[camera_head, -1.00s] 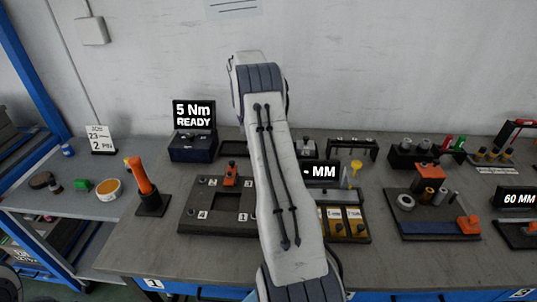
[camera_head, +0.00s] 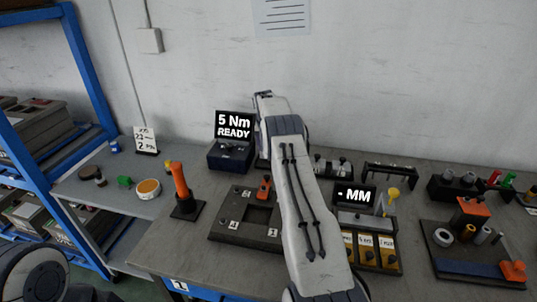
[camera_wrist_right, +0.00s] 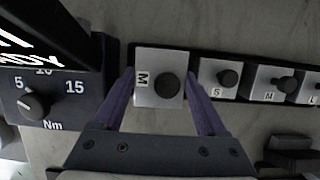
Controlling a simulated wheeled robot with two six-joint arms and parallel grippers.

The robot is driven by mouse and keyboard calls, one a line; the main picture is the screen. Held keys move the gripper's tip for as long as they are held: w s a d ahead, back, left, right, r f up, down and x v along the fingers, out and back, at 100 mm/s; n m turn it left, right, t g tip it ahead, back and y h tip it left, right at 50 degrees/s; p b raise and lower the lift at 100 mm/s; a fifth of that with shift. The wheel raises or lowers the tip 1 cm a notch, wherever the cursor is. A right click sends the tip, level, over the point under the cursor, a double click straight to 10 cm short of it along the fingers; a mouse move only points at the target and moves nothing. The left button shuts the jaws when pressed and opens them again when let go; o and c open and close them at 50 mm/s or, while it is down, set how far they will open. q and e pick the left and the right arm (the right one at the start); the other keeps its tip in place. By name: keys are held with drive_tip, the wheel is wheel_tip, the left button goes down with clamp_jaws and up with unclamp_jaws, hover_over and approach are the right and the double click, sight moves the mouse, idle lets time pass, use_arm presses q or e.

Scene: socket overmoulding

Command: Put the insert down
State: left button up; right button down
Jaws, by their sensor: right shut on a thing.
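The insert (camera_wrist_right: 146,92) is a pale metal block with a dark round knob and the letter M. My right gripper (camera_wrist_right: 160,78) is shut on it, with one purple finger on each side. The insert is at the left end of a dark rack (camera_wrist_right: 245,104) holding similar blocks. I cannot tell whether it rests on the rack or is just above it. In the head view my right arm reaches to the back of the bench beside the "5 Nm READY" unit (camera_head: 232,155) and hides its gripper and the insert. My left gripper is not in view.
In the wrist view the torque dial (camera_wrist_right: 36,105) is close on the left. A dark fixture plate (camera_head: 228,222) and an orange-handled tool (camera_head: 180,182) stand left of my arm. A "- MM" display (camera_head: 354,195) and labelled yellow bins (camera_head: 388,250) are to its right.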

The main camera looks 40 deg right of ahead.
drive_tip(key=shift+w+f+p, duration=0.15)
drive_tip(key=shift+f+p, duration=0.3)
drive_tip(key=shift+f, duration=1.5)
drive_tip(key=shift+f, duration=0.15)
drive_tip(key=shift+c, duration=1)
unclamp_jaws()
drive_tip(key=shift+a, duration=0.1)
